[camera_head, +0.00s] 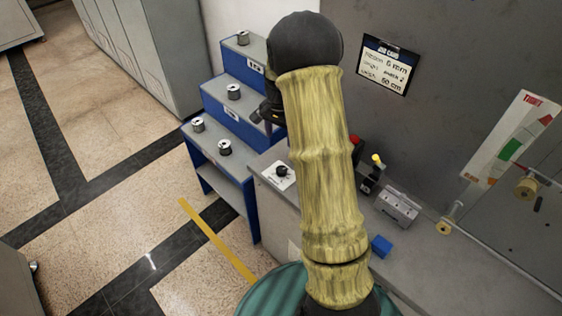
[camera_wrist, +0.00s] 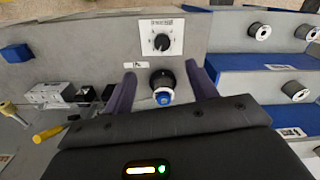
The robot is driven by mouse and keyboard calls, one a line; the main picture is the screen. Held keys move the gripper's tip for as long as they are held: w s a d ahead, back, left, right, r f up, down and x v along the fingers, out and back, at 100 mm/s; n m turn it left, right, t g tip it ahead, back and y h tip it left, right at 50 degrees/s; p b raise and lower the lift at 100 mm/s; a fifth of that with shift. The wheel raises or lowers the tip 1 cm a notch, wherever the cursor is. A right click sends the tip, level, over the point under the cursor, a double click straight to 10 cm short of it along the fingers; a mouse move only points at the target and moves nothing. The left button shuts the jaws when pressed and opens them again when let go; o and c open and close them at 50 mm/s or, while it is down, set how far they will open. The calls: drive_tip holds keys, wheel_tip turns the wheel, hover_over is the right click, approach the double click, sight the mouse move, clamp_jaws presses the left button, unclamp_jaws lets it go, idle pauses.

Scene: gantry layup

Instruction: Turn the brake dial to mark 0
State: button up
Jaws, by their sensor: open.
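The dial, a black knob on a white plate with marks around it, sits on the grey bench top (camera_head: 281,172); in the wrist view the dial (camera_wrist: 162,43) lies beyond my fingertips. Its label and marks are too small to read. My gripper (camera_wrist: 163,80) is open, its two dark fingers apart. A round black piece with a blue centre (camera_wrist: 162,97) shows between the fingers; I cannot tell whether they touch it. In the head view my gripper (camera_head: 266,113) is partly hidden by my arm, above and left of the dial.
Blue steps (camera_head: 228,98) with several metal spools stand left of the bench. A blue block (camera_head: 381,246), a grey metal block (camera_head: 397,207) and a yellow-topped lever (camera_head: 376,160) are on the bench. A card (camera_head: 388,64) hangs on the wall.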

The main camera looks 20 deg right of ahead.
sight(281, 169)
drive_tip(key=shift+w+d+f+m, duration=0.15)
drive_tip(key=shift+w+d+m, duration=0.4)
drive_tip(key=shift+w, duration=0.1)
wheel_tip(281, 169, down, 17)
drive_tip(key=p, duration=0.4)
drive_tip(key=shift+f+p, duration=0.2)
drive_tip(key=shift+p, duration=0.1)
drive_tip(key=shift+c, duration=0.4)
drive_tip(key=c, duration=0.9)
